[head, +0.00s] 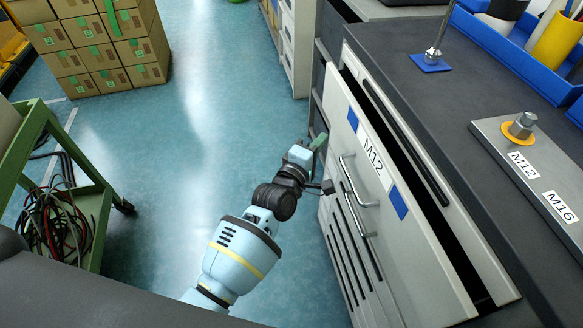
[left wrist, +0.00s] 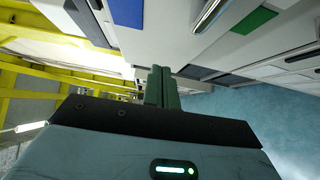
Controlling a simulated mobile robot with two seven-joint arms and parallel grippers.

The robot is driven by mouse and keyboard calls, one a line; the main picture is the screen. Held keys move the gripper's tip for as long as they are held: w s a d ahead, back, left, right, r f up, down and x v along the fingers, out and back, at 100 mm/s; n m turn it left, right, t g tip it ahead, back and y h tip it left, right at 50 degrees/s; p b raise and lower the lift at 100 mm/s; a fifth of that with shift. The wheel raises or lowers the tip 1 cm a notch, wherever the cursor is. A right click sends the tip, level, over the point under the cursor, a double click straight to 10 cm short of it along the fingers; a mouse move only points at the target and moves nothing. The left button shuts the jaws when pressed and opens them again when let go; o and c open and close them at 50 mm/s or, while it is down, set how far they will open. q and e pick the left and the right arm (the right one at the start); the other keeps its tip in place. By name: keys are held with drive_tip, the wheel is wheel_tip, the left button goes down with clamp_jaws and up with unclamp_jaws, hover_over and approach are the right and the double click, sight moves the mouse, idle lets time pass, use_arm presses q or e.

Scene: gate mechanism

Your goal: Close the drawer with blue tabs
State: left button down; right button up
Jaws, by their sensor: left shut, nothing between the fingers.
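The drawer with blue tabs (head: 418,262) is a white drawer labelled M12, with a blue tab at each end of its label and a metal handle (head: 357,182). It stands partly pulled out, with a dark gap between its front and the cabinet. My left gripper (head: 320,141) is shut and empty beside the drawer front, left of the handle; whether it touches is unclear. In the left wrist view the green fingers (left wrist: 162,88) are together, and a blue tab (left wrist: 127,12) on a white panel shows above them. My right gripper is not in view.
The dark worktop (head: 400,70) above the drawer holds a metal plate (head: 545,170) and a blue bin (head: 520,50). A green cart (head: 95,205) with cables stands at left. Stacked boxes (head: 100,50) stand at the back left. The blue floor between is clear.

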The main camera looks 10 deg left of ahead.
use_arm(q)
drive_tip(key=v, duration=0.9)
drive_tip(key=shift+d, duration=0.2)
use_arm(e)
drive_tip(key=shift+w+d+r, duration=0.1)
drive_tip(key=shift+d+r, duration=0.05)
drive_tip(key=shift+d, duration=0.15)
